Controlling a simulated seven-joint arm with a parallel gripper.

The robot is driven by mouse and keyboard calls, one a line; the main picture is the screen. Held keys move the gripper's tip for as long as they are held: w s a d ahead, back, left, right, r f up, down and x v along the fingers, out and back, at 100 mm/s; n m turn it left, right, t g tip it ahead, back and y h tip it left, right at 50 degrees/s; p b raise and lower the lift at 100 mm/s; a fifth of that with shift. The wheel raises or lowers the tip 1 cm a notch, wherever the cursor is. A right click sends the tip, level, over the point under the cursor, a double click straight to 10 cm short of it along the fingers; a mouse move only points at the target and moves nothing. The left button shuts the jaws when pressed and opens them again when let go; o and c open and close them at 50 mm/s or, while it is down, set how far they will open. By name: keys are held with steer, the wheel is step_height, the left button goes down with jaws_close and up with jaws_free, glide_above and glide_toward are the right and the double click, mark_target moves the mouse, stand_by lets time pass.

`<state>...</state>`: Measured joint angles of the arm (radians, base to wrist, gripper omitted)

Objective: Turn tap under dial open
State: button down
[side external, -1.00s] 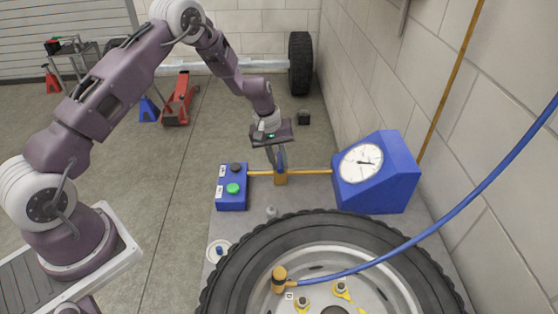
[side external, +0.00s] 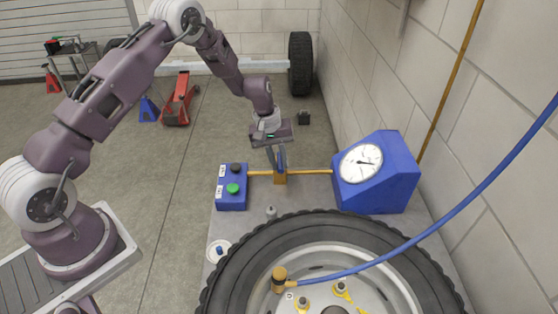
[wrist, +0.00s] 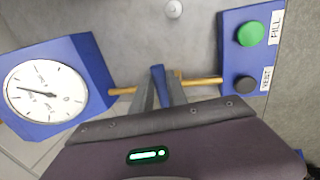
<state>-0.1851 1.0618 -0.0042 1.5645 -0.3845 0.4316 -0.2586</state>
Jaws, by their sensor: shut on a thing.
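The dial (side external: 362,161) is a white round gauge on a blue sloped housing (side external: 398,182); it also shows in the wrist view (wrist: 47,92). A brass pipe (side external: 308,172) runs from the housing to a blue button box, with a brass valve body (side external: 280,178) midway. The tap is a blue lever (wrist: 158,72) at the valve. My gripper (side external: 278,165) points down at the valve and is shut on the blue lever; in the wrist view its grey fingers (wrist: 161,92) stand on either side of it. The fingers partly hide the lever and valve.
The button box (side external: 231,201) has a green and a black button, labelled FILL and VENT. A large tire (side external: 240,262) lies in front, with a blue hose (side external: 437,232) crossing above it. The wall stands close on the right.

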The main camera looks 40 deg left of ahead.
steer(key=shift+a, duration=0.1)
stand_by(0.3)
steer(key=shift+w+a+m+g, duration=0.15)
steer(key=shift+a+m+g, duration=0.75)
steer(key=shift+m, duration=2.1)
steer(key=shift+w+a+m+g, duration=0.15)
steer(key=shift+a+m, duration=1.4)
steer(key=shift+m, duration=1.45)
steer(key=shift+w+a+m+g, duration=0.1)
steer(key=shift+a+m+g, duration=0.8)
steer(key=shift+m, duration=2.1)
steer(key=shift+a+t, duration=0.35)
steer(key=c, duration=1.3)
jaws_free()
